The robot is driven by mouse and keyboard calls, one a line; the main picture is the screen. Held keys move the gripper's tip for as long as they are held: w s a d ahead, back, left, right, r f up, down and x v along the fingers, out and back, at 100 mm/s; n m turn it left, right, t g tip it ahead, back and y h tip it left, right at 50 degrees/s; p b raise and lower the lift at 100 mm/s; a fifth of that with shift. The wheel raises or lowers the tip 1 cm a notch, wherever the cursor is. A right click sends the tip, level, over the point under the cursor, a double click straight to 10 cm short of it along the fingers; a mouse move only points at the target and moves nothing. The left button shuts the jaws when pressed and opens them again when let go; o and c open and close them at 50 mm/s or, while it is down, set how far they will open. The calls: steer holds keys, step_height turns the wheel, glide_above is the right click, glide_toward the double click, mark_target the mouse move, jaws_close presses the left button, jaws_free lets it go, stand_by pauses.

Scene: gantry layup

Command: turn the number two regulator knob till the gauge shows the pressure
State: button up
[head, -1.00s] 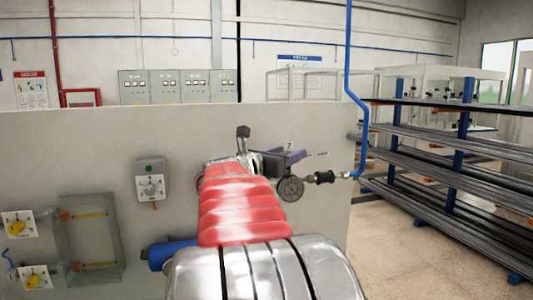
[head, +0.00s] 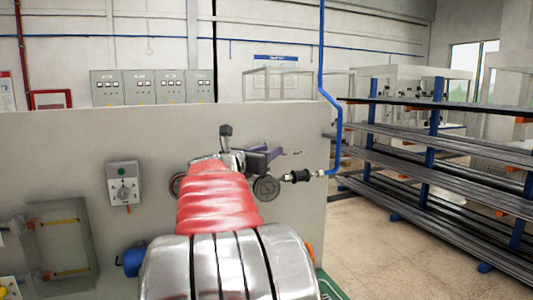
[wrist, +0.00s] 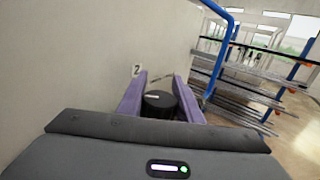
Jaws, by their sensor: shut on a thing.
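The black regulator knob (wrist: 160,106) sits between the purple fingers of my gripper (wrist: 161,78) in the wrist view. In the head view my gripper (head: 262,156) is at the grey panel, shut on the knob, which my arm and fingers hide there. A round gauge (head: 266,188) hangs just below the gripper; its dial is too small and dark to read.
A dark fitting (head: 299,176) joins a blue pipe (head: 335,120) right of the gauge. A grey switch box (head: 124,183) and a clear-fronted box (head: 60,240) are on the panel (head: 70,140) at left. Racks of long bars (head: 440,155) stand at right, with open floor before them.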

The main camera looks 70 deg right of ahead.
steer(key=shift+c, duration=1.4)
steer(key=shift+a, duration=0.25)
steer(key=shift+d+r, duration=0.1)
steer(key=shift+d, duration=0.1)
steer(key=shift+r, duration=0.1)
steer(key=o, duration=1)
steer(key=shift+o, duration=0.2)
steer(key=w+a, duration=0.1)
steer(key=a, duration=1.2)
steer(key=shift+w+a+f, duration=0.2)
steer(key=shift+w+a, duration=0.1)
steer(key=shift+w, duration=0.05)
